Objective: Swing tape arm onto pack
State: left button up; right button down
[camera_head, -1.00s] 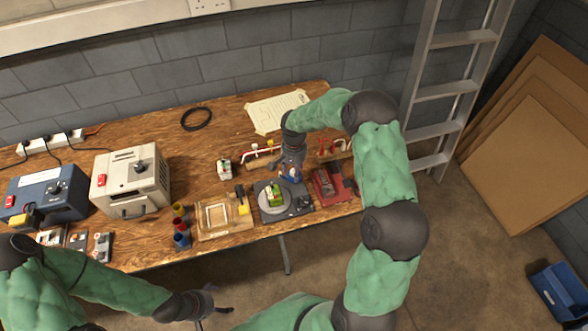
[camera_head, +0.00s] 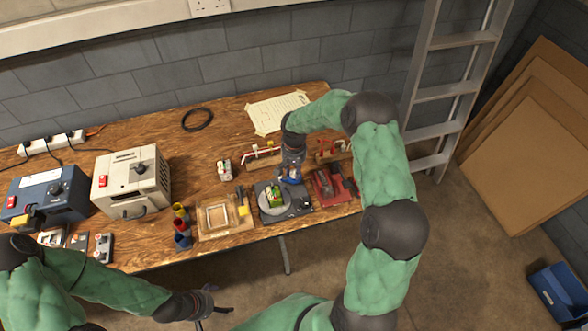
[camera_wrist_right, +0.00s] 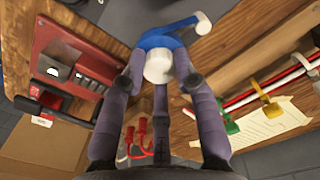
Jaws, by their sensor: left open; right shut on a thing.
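The pack (camera_head: 274,196), green and white, sits on a round grey turntable (camera_head: 267,211) near the bench's front edge. The blue tape arm (camera_head: 293,177) is just behind and right of the pack, largely covered by my right gripper. In the right wrist view the tape arm (camera_wrist_right: 165,38) shows a white knob (camera_wrist_right: 158,66) and a white end roller (camera_wrist_right: 202,23). My right gripper (camera_wrist_right: 158,75) is shut on the knob, its fingers around it. Whether the arm touches the pack is hidden. My left gripper (camera_head: 217,302) is open and empty, in front of the bench.
A red tool (camera_head: 330,187) stands right of the turntable; it also shows in the wrist view (camera_wrist_right: 75,65). A wooden frame (camera_head: 216,217) and colored cups (camera_head: 181,230) are to the left. Bare wood is at back left.

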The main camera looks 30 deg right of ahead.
aim_at(294, 172)
jog(key=n+p, duration=0.1)
jog(key=n, duration=0.3)
jog(key=shift+n, duration=0.3)
jog(key=shift+n+p, duration=0.5)
jog(key=shift+n, duration=1.5)
jog(key=c, duration=0.9)
grip_release()
jog(key=shift+c, duration=0.2)
notch_tip(294, 172, up, 12)
